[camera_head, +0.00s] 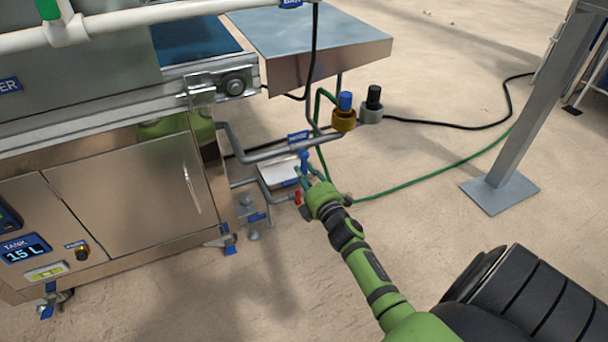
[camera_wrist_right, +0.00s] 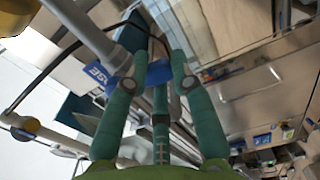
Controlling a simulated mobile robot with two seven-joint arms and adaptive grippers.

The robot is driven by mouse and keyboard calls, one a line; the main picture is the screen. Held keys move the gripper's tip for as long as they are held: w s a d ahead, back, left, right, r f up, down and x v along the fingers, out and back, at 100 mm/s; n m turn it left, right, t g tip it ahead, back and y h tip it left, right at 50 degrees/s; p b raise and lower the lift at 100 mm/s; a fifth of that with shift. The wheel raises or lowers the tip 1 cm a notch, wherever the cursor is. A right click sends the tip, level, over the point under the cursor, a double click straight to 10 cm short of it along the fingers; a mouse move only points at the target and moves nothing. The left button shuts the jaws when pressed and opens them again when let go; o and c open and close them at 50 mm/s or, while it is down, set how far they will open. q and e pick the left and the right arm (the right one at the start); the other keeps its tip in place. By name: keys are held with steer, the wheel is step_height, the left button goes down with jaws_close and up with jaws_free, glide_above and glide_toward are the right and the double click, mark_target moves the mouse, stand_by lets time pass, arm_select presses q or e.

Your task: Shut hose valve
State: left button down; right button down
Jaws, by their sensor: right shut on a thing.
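The hose valve shows as a blue handle (camera_head: 303,157) on the grey pipework beside the steel machine, just below a blue label (camera_head: 298,137). My right gripper (camera_head: 305,172) reaches it from the lower right. In the right wrist view, the green fingers of my right gripper (camera_wrist_right: 157,66) are shut on the blue handle (camera_wrist_right: 156,73), which sits between their tips. The blue label beside it (camera_wrist_right: 97,73) reads partly "SE". The valve body is mostly hidden by the fingers. My left gripper is not in view.
A red-handled fitting (camera_head: 298,198) sits just below the gripper. A green hose (camera_head: 430,176) runs right across the floor. A brass fitting with a blue top (camera_head: 344,118) and a grey one with a black top (camera_head: 372,112) stand behind. A grey post (camera_head: 525,110) stands at right.

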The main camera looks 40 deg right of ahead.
steer(key=shift+r, duration=0.25)
steer(key=c, duration=1.1)
jaws_free()
steer(key=shift+f, duration=0.1)
steer(key=shift+o, duration=0.2)
steer(key=shift+f, duration=0.1)
steer(key=shift+s, duration=0.35)
steer(key=v, duration=1.1)
steer(key=shift+s+a, duration=0.1)
steer(key=shift+a, duration=0.1)
